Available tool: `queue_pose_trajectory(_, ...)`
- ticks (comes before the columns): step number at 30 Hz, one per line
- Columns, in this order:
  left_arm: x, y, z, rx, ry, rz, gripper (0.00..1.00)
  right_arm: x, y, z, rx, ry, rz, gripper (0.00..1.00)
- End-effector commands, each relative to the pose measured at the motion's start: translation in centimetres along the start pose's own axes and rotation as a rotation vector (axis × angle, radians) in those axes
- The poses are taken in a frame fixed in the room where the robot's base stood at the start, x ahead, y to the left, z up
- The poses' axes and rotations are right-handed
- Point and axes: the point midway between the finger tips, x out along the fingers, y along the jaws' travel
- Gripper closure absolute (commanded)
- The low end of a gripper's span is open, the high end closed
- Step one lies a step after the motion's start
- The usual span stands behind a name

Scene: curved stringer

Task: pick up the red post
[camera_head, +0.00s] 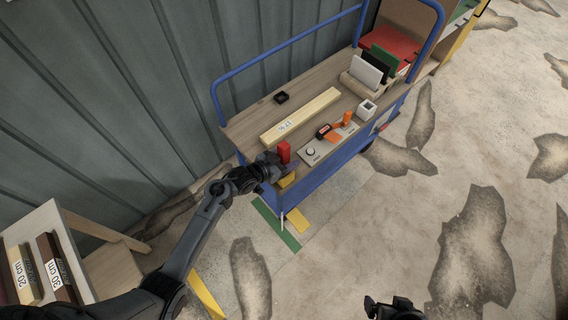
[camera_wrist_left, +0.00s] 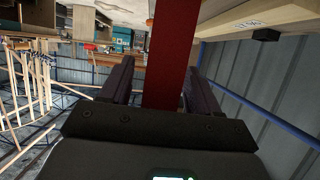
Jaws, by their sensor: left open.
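The red post (camera_head: 284,152) stands upright at the near left corner of the cart's wooden top. My left gripper (camera_head: 277,166) is at the post, reaching in from the lower left. In the left wrist view the red post (camera_wrist_left: 172,55) runs between the two fingers of the open left gripper (camera_wrist_left: 160,88). A gap shows beside the left finger; the right finger is very close to the post, and contact cannot be told. The post's lower end is hidden by the gripper in the head view. My right gripper (camera_head: 395,309) shows only partly at the bottom edge, away from the cart.
On the blue-railed cart top (camera_head: 245,125) lie a labelled pale wooden bar (camera_head: 300,115), a small black holder (camera_head: 281,97), a grey panel with an orange part (camera_head: 328,134) and a white block (camera_head: 367,108). Racked plates (camera_head: 366,70) stand behind. A corrugated wall is on the left.

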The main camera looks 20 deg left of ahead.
Motion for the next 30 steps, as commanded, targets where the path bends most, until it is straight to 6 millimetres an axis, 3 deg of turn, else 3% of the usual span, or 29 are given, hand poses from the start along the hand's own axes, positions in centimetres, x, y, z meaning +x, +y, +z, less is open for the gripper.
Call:
queue_pose_trajectory(9, 0.43, 0.01, 0.0, 0.0, -0.001, 0.0, 0.38, 0.08, -0.13, -0.03, 0.005, 0.002, -0.004, 0.09)
queue_pose_trajectory(21, 0.42, 0.0, -0.03, 0.0, 0.0, 0.0, 0.96, 0.04, -0.27, -0.13, 0.01, 0.004, -0.009, 0.09)
queue_pose_trajectory(30, 0.2, -0.01, -0.6, 0.002, 0.001, 0.0, 0.97, -0.2, -0.23, -0.21, 0.009, 0.004, -0.008, 0.09)
